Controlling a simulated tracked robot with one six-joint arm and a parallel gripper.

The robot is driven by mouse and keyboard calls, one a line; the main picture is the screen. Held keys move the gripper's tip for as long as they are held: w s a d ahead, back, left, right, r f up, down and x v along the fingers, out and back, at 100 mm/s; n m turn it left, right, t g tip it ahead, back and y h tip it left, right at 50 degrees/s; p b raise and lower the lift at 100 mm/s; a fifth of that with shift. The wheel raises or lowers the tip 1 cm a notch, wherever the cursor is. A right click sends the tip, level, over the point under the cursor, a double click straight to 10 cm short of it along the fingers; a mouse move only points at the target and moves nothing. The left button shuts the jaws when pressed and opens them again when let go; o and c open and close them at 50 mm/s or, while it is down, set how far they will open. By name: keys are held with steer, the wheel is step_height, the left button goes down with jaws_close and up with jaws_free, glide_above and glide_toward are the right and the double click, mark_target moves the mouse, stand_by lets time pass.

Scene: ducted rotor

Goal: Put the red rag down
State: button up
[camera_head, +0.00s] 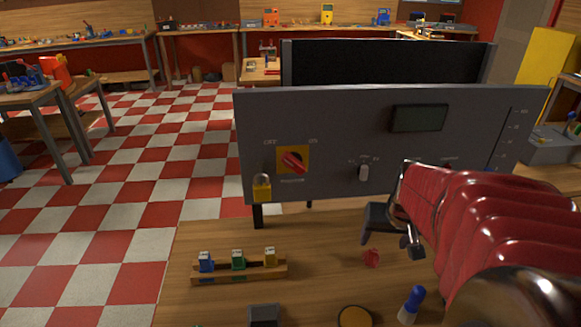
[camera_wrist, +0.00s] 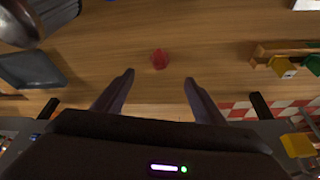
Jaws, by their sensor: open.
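My gripper (camera_head: 390,243) is above the bench, close to the rag in the head view. In the wrist view my gripper (camera_wrist: 158,77) has its two fingers spread wide with nothing between them. The rag appears apart from both fingers.
The grey panel (camera_head: 330,120) with a red rotary switch (camera_head: 293,161) and a padlock (camera_head: 262,187) stands behind. A wooden rack (camera_head: 238,270) with coloured blocks is on the left. A blue-handled tool (camera_head: 412,303), a round item (camera_head: 355,317) and a dark box (camera_head: 264,314) lie near the front.

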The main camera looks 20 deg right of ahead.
steer(key=s+a+r+n, duration=0.2)
steer(key=a, duration=0.6)
steer(key=s+a+r+n+t+y, duration=0.1)
steer(key=a+r+n, duration=0.1)
steer(key=a, duration=0.6)
steer(key=s+a+r+n+y, duration=0.1)
steer(key=s+a+r+n, duration=0.1)
steer(key=a, duration=0.7)
steer(key=shift+s+r+t, duration=0.3)
steer(key=shift+r+t, duration=0.1)
steer(key=shift+r, duration=0.05)
steer(key=shift+a, duration=0.1)
steer(key=shift+c, duration=0.6)
